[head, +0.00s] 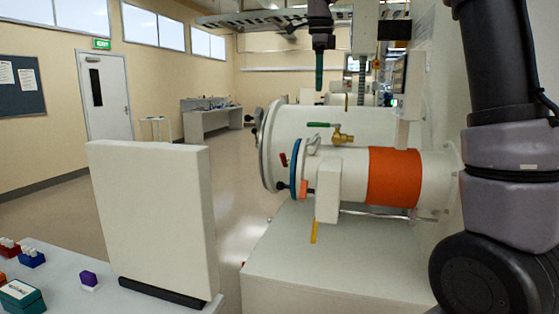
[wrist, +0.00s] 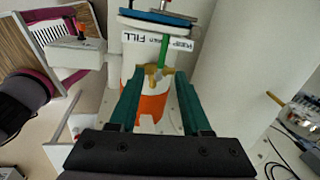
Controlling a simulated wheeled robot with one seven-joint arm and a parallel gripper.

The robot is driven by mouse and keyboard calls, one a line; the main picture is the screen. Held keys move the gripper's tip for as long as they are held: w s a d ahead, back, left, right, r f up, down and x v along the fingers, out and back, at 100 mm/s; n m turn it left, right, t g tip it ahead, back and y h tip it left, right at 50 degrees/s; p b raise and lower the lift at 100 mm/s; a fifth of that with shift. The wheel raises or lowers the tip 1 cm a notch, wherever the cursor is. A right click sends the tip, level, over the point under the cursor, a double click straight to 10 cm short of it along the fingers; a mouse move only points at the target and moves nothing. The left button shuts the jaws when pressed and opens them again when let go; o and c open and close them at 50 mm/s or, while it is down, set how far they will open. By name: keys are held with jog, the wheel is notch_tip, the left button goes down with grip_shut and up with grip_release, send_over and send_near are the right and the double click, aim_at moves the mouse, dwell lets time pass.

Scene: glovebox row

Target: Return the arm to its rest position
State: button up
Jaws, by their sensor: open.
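My gripper (head: 319,86) points straight down in the head view, above the brass valve (head: 342,137) with its green lever handle (head: 318,125), apart from both. In the wrist view the two teal fingers of my gripper (wrist: 158,88) are spread, with nothing held between them. Beyond them show the green handle (wrist: 162,52) and brass valve (wrist: 152,76). My dark arm fills the right side of the head view.
Below the gripper is a white cylinder with an orange band (head: 394,177) and a blue ring (head: 296,170), beside a larger chamber (head: 345,120). A white upright panel (head: 150,215) stands on a table at left. Open floor (head: 235,180) lies between them.

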jog(key=s+d+f+n+t, duration=0.1)
jog(key=s+d+f+n, duration=0.2)
jog(key=s+n, duration=0.2)
jog(key=s+d+f+n+t+y, duration=0.1)
jog(key=s+d+f+n, duration=0.3)
jog(key=s, duration=0.8)
jog(key=s+d+f+n+t+y, duration=0.1)
jog(key=s+d+f+n+t, duration=0.1)
jog(key=s+n, duration=0.5)
jog(key=shift+s+d+f+t, duration=0.4)
jog(key=shift+s+d+f, duration=0.3)
jog(key=shift+s, duration=0.45)
